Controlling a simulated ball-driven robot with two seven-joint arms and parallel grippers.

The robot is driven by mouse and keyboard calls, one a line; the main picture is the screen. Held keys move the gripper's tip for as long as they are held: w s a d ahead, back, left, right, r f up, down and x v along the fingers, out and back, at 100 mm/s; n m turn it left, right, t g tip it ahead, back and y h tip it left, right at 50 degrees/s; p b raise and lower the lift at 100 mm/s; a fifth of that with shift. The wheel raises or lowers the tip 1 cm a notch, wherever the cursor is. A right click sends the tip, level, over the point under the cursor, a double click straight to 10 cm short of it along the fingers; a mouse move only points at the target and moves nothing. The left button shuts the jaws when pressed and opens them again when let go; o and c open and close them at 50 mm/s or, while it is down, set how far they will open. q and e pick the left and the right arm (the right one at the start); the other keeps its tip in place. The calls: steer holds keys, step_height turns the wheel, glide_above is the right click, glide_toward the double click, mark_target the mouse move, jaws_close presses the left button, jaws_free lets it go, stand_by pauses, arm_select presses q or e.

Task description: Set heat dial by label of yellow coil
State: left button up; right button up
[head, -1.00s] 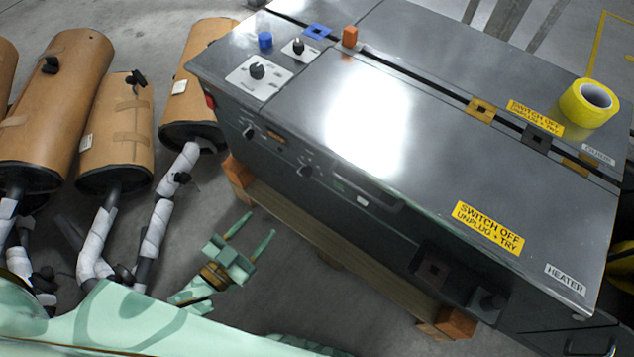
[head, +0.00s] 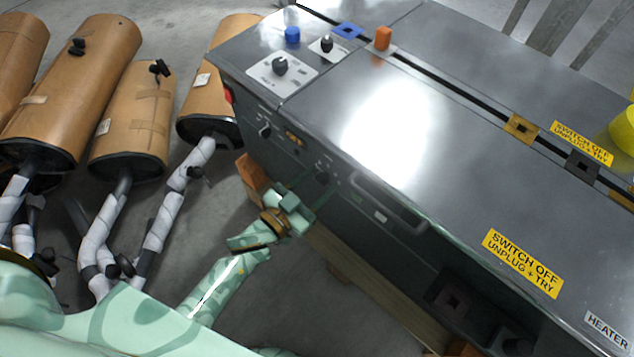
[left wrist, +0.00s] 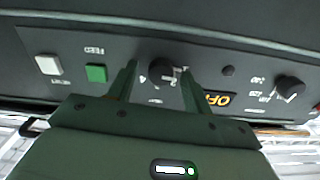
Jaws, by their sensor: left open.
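A yellow coil (head: 623,130), a roll of tape, lies on top of the grey machine at the right edge of the head view, partly cut off. The machine's front panel carries a black dial (head: 322,178) and another black dial (head: 265,131), with an orange display between them. My left gripper (head: 315,188) is open at the front panel. In the left wrist view its fingers (left wrist: 158,80) stand on either side of a black dial (left wrist: 162,71); I cannot tell whether they touch it. The display (left wrist: 218,98) seems to read OFF. A second dial (left wrist: 289,88) is to the right.
A HEATER label (head: 607,332) and a yellow SWITCH OFF sign (head: 522,263) are on the machine top. A green button (left wrist: 96,73) and a white button (left wrist: 48,65) sit beside the dial.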

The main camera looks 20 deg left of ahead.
arm_select(q)
steer(key=shift+w, duration=0.1)
arm_select(e)
steer(key=shift+w, duration=0.15)
arm_select(q)
steer(key=c, duration=1)
